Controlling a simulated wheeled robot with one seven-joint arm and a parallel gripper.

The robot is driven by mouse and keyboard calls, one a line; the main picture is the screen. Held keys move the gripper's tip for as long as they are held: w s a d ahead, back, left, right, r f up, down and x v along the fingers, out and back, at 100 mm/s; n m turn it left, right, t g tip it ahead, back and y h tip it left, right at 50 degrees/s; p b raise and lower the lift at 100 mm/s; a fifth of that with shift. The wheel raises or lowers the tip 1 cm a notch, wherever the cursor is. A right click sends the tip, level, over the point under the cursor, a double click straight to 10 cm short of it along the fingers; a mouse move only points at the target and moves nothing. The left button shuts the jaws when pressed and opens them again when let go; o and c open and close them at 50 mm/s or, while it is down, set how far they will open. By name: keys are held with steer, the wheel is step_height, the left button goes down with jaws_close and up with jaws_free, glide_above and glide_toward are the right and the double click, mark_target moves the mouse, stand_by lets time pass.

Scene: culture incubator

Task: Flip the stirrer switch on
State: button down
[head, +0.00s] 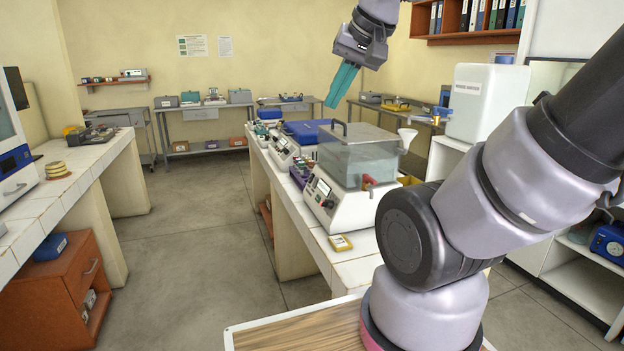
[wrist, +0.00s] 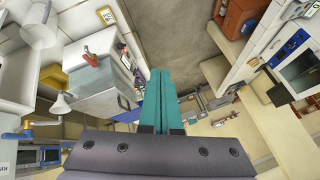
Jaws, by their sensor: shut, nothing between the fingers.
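My gripper (head: 331,104) is shut and empty, its teal fingers pressed together and pointing down, high above the bench. In the wrist view its fingertips (wrist: 162,71) also meet. On the middle bench stands a white bench unit (head: 338,206) with a front control panel and a clear, grey-lidded tank (head: 362,155). A second white unit (head: 283,152) with a front panel stands behind it. I cannot tell which unit is the stirrer, and its switch is too small to make out. My gripper touches neither unit.
A red tap (head: 369,183) sticks out from the tank's side. A blue-lidded box (head: 305,131), a white funnel (head: 407,137) and a yellow-edged card (head: 340,243) are on or beside the middle bench. The left bench (head: 92,160) stands across a clear floor aisle (head: 190,225).

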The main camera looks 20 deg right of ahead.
steer(key=w+d+f+g, duration=0.1)
steer(key=w+d, duration=0.1)
steer(key=w, duration=0.8)
steer(key=w+f+n+h, duration=0.1)
steer(key=w+f+h, duration=0.2)
steer(key=w+f, duration=0.8)
steer(key=w+f+n+g+h, duration=0.1)
steer(key=w+f+h, duration=0.3)
steer(key=w+f, duration=0.7)
steer(key=w+n, duration=0.1)
steer(key=w, duration=0.6)
steer(key=shift+g, duration=0.3)
steer(key=shift+w+a+f, duration=0.1)
glide_toward(314, 181)
step_height(314, 181, down, 4)
steer(key=w+a, duration=0.2)
steer(key=shift+d+f, duration=0.15)
steer(key=shift+d, duration=0.85)
steer(key=shift+d+f, duration=0.15)
steer(key=shift+d, duration=0.9)
